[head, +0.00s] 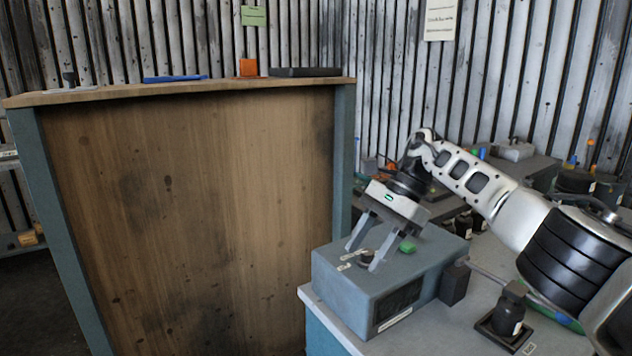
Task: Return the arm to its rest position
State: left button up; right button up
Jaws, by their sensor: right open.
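My right gripper (362,252) comes in from the right on its white and black arm. It is open and points down over the top of a blue-grey box-shaped housing (345,295). Its two grey fingers are spread on either side of a small dark round knob (366,258) on the housing's top. I cannot tell whether the fingers touch the knob or the housing. A green button (407,247) and small pale labels sit on the same top face. My left gripper does not show.
The housing stands near the front left corner of a grey bench (446,326). A dark bottle (508,315) in a square holder stands to its right. Behind are cluttered benches and a corrugated wall.

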jog(key=s+a+f+m+t+y, duration=0.3)
jog(key=s+a+f+m+y, duration=0.1)
jog(key=a+f+m+y, duration=0.35)
jog(key=s+a+f+m+t+y, duration=0.2)
jog(key=s+a+f+m+y, duration=0.3)
jog(key=a+m, duration=0.45)
jog(key=s+d+f+m+t+h, duration=0.3)
jog(key=d+f+m+t+h, duration=0.3)
jog(key=m, duration=0.9)
jog(key=s+d+f+m+t+h, duration=0.3)
jog(key=d+f+m+t+h, duration=0.3)
jog(key=m, duration=0.8)
jog(key=s+d+f+m+g+h, duration=0.2)
jog(key=s+d+f+m, duration=0.2)
jog(key=s+d+m, duration=0.2)
jog(key=s+d+f+m+g+h, duration=0.2)
jog(key=s+d+f+m, duration=0.3)
jog(key=s, duration=0.3)
jog(key=shift+s+d+m, duration=0.3)
jog(key=shift+d+m, duration=0.05)
jog(key=shift+m, duration=0.05)
